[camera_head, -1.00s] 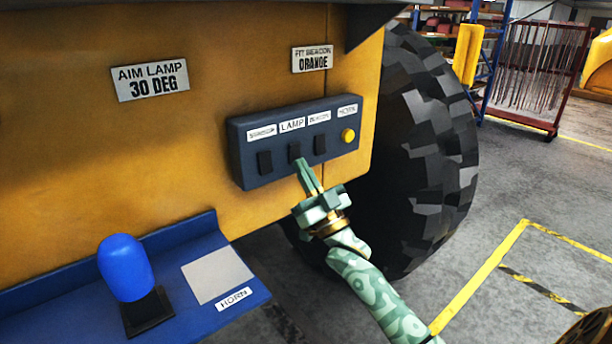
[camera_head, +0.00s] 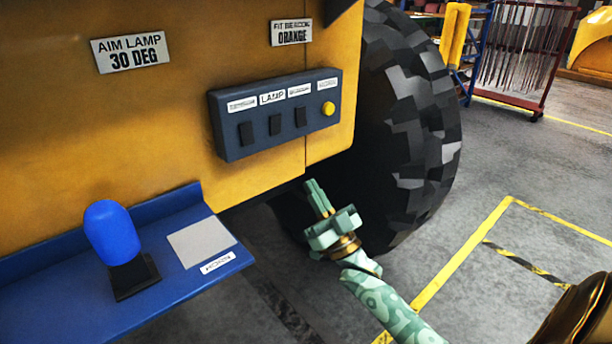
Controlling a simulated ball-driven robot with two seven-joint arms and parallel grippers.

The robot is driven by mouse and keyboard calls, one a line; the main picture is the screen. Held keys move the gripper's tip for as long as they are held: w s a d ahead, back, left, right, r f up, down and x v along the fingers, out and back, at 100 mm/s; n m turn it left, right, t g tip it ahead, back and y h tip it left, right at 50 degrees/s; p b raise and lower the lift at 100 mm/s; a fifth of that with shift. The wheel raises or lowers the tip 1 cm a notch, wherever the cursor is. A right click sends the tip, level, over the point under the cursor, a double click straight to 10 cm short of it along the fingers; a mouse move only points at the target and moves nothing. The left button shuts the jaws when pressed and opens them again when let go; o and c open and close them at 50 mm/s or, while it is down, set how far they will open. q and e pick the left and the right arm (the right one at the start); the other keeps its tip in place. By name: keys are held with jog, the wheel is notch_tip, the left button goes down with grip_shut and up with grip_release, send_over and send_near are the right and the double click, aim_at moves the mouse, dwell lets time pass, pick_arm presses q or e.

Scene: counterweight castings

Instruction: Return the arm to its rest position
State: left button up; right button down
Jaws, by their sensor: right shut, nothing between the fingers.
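My right gripper (camera_head: 318,198) is shut and empty. It hangs below the lower edge of the yellow machine body, in front of the big tyre, apart from the switch panel. My green patterned right arm comes up from the bottom of the picture. The dark blue switch panel (camera_head: 232,144) has several black rocker switches, one labelled LAMP (camera_head: 275,125), and a yellow button (camera_head: 328,108). My left gripper does not show.
A blue shelf (camera_head: 60,290) at lower left carries a blue rounded thing on a black base (camera_head: 112,232) and a grey plate (camera_head: 200,243) above a HORN label. The large black tyre (camera_head: 415,130) stands behind my gripper.

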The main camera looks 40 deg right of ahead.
jog(key=shift+s+f, duration=0.2)
jog(key=shift+f, duration=0.2)
jog(key=shift+f, duration=0.1)
